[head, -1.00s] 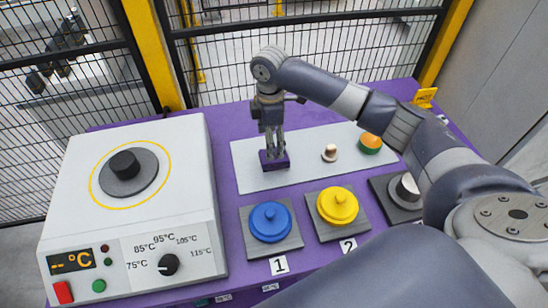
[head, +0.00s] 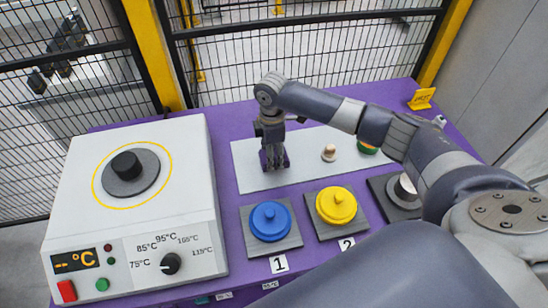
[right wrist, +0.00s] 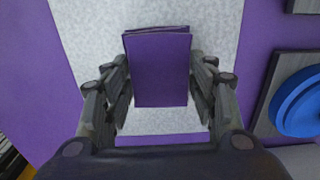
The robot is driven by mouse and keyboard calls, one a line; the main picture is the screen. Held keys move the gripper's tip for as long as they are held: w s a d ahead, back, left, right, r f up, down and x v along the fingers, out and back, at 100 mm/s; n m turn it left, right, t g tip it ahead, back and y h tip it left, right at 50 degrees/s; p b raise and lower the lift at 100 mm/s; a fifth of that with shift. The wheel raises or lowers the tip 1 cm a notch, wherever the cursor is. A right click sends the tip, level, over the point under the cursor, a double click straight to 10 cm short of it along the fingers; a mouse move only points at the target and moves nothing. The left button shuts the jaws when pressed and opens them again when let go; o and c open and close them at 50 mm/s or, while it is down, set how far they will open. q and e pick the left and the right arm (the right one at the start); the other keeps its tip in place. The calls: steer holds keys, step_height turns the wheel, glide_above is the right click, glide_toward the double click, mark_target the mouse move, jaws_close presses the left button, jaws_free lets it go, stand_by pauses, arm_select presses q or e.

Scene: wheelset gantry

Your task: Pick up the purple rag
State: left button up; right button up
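The purple rag (right wrist: 158,72) is a folded rectangular block on the white-grey mat (head: 250,181). In the head view only small parts of the rag (head: 287,160) show behind my fingers. My right gripper (head: 274,166) points down over it at the mat. In the right wrist view its two fingers (right wrist: 160,75) stand apart, one on each side of the rag, close to its side edges. I cannot tell whether they touch it. My left gripper is not in view.
A white heater box (head: 195,190) with a dial stands at the left. A wooden peg (head: 329,153) and a green-orange knob (head: 367,146) lie right of the rag. Blue (head: 270,221) and yellow (head: 337,205) round buttons are in front. A wire fence (head: 330,55) stands behind the purple table.

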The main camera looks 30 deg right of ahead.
step_height(320, 180, up, 10)
steer(key=b, duration=0.1)
stand_by(0.6)
steer(key=o, duration=0.5)
steer(key=shift+c, duration=0.2)
steer(key=c, duration=0.3)
